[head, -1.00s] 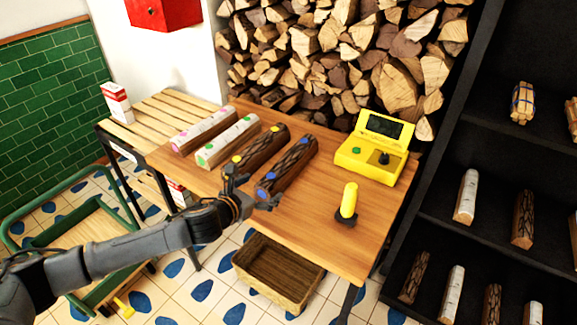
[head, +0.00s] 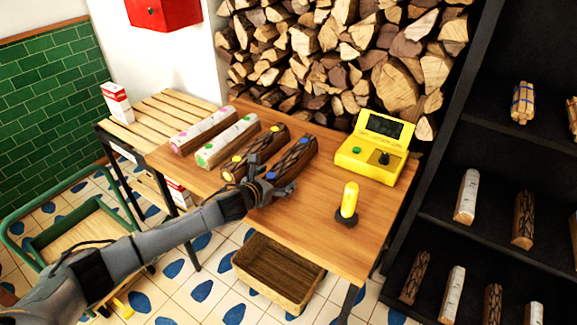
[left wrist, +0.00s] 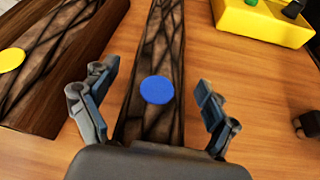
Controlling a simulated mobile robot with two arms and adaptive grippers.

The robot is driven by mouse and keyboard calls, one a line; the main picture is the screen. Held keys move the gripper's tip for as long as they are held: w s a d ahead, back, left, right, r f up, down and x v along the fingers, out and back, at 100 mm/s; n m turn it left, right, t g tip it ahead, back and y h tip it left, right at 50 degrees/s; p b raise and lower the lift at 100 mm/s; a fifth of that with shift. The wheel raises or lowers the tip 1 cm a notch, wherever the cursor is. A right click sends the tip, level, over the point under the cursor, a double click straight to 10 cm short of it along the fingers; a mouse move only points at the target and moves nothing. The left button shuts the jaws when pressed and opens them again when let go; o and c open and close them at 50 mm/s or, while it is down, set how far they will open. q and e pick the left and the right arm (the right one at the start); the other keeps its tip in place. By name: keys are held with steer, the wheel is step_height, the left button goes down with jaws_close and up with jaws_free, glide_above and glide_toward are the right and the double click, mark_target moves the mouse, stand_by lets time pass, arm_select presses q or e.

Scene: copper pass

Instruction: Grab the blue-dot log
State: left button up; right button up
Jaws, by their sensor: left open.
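The blue-dot log (head: 293,160) is a dark-barked log lying on the wooden table. Its near part is partly covered by my left gripper (head: 264,186) in the head view. In the left wrist view, the blue-dot log (left wrist: 157,60) runs away from me, with its blue dot between the fingers. My left gripper (left wrist: 155,105) is open, one finger on each side of the log's near end. I cannot tell whether the fingers touch it. The yellow-dot log (head: 262,146) lies just to the left, also dark-barked. My right gripper is not in view.
A green-dot white log (head: 228,140) and a pink-dot white log (head: 203,130) lie further left on the table. A yellow device (head: 372,152) and a yellow-handled object (head: 349,203) stand to the right. A basket (head: 278,272) sits below the table's front edge.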

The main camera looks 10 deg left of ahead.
arm_select(q)
steer(key=c, duration=1.7)
steer(key=shift+r, duration=0.2)
jaws_close()
